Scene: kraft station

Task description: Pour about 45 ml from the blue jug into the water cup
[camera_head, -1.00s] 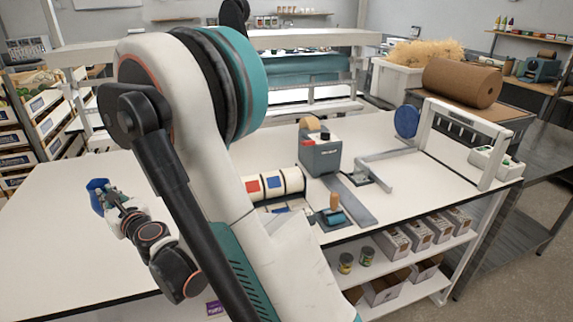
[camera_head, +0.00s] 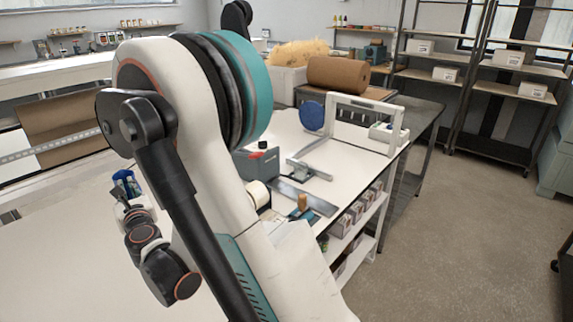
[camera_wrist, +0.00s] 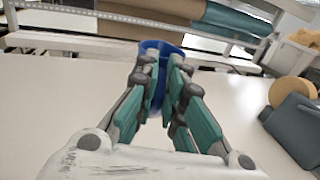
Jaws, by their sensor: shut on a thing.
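The blue jug (camera_wrist: 161,47) is between the fingers of my gripper (camera_wrist: 160,85) in the wrist view. My gripper is shut on it, and the fingers cover much of its body. The jug looks roughly upright, its open rim facing up. In the head view the jug (camera_head: 123,178) shows small at the left, beside my arm, with my gripper (camera_head: 126,197) just below it. It appears held above the white table. I cannot make out the water cup in either view.
A grey tape dispenser (camera_head: 257,163) stands on the white table (camera_head: 70,255), and shows at right in the wrist view (camera_wrist: 296,125). A white frame (camera_head: 365,110), a blue disc (camera_head: 312,116) and a brown paper roll (camera_head: 338,73) are farther back. Open floor lies at right.

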